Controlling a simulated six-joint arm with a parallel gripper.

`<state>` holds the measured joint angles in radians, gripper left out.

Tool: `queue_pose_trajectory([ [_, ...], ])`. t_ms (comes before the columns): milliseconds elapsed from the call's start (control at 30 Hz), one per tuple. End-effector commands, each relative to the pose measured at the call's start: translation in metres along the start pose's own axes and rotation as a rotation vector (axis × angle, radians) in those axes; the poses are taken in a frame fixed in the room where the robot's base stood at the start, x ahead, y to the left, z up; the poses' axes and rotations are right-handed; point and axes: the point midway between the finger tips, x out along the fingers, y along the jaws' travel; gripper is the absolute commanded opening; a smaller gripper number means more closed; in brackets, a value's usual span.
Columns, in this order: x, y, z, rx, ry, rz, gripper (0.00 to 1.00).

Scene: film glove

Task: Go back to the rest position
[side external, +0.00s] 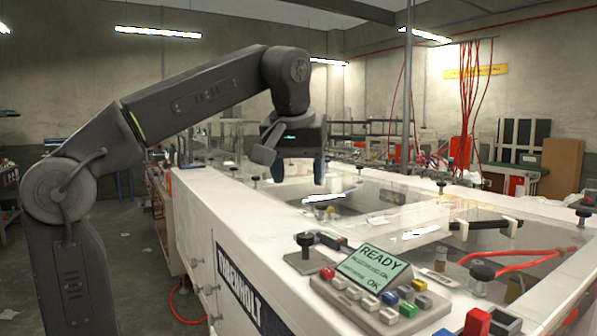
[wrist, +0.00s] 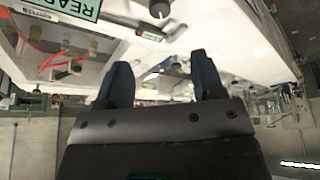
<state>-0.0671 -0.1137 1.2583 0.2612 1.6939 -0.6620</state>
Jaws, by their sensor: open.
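My gripper (side external: 299,172) hangs from my arm above the white machine (side external: 215,200) in the side external view, with its fingers pointing down. The two dark fingers stand apart with nothing between them. In the wrist view my gripper (wrist: 163,85) also shows two blue-black fingers spread wide and empty. The fingers are over the far left part of the machine top, near the edge of a recessed opening; their exact height above it is hard to tell.
A control panel (side external: 365,285) with a READY screen and coloured buttons stands at the front of the machine, beside a black joystick (side external: 305,243). Black knobs dot the top. A clear cover (side external: 405,228) lies over the openings. Red tubes (side external: 520,258) run at right. Air around my arm looks clear.

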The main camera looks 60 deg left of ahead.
Motion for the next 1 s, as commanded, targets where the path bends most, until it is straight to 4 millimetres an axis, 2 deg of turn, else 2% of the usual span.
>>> queue_pose_trajectory([
  [367, 0.001, 0.000, 0.001, 0.003, 0.000, 0.001, 0.62],
  [533, 0.012, -0.002, 0.017, 0.083, 0.000, 0.031, 0.62],
  [767, 0.056, -0.010, 0.079, 0.340, 0.015, 0.146, 0.62],
  [1000, 0.117, -0.025, 0.156, 0.579, 0.053, 0.267, 0.62],
])
